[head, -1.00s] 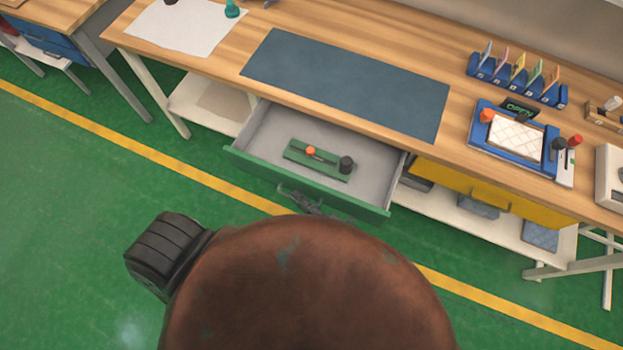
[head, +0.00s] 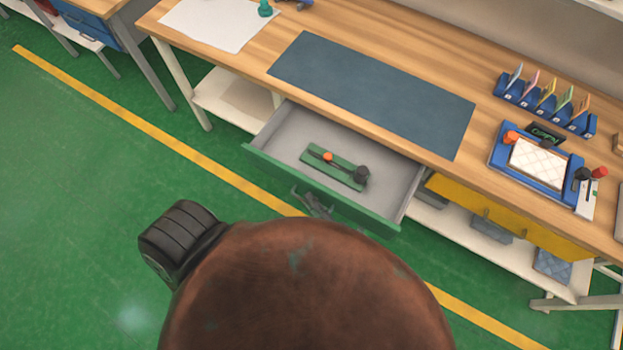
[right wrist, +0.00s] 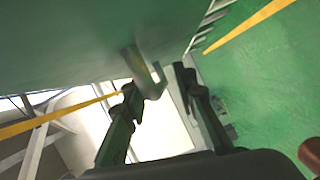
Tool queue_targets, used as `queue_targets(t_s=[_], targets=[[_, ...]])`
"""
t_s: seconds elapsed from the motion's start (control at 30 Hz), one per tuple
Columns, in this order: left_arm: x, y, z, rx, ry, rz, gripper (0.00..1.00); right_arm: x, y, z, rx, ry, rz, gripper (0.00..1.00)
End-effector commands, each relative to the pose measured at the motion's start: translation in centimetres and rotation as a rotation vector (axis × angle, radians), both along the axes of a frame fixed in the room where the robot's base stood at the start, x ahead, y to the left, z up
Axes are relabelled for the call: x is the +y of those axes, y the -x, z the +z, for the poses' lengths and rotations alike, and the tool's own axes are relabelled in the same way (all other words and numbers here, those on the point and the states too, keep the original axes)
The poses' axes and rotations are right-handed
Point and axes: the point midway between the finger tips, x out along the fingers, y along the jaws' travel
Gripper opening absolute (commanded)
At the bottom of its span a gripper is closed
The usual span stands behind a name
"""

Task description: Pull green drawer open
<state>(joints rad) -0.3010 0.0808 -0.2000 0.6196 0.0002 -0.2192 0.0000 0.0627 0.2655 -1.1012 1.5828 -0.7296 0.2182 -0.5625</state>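The green drawer (head: 355,208) stands open beneath the wooden workbench, its grey interior (head: 395,190) exposed. My right gripper (head: 317,205) is at the handle on the drawer's front, partly hidden by my own arm in the head view. In the right wrist view the drawer's green front (right wrist: 70,45) fills the upper left. The metal handle (right wrist: 147,72) lies between the two dark fingers of my right gripper (right wrist: 157,84). The fingers are apart, with a gap showing between the handle and the right finger. My left gripper is not in view.
A green holder (head: 335,168) with an orange and a black knob lies in the drawer. A yellow drawer (head: 510,218) is to the right. The bench carries a dark mat (head: 375,90), a blue card rack (head: 545,105) and a blue tray (head: 500,155). Green floor is free in front.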

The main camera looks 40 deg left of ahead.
Motion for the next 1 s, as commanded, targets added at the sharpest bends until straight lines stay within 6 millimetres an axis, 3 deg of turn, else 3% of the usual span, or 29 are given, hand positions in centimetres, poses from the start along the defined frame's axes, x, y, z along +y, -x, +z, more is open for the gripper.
queue_targets(t_s=[0.17, 0.6, 0.8, 1.0], targets=[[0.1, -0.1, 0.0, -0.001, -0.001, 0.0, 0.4, -1.4, 0.4, 0.0, 0.002, 0.002, -0.001, 0.26], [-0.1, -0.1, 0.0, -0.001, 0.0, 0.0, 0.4, -9.5, 2.9, 0.7, 0.002, 0.003, 0.0, 0.26], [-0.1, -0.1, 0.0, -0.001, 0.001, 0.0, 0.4, -11.2, 3.5, 0.9, 0.0, 0.001, 0.0, 0.26], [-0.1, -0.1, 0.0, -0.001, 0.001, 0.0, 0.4, -11.4, 3.5, 1.0, 0.0, 0.0, 0.0, 0.26]])
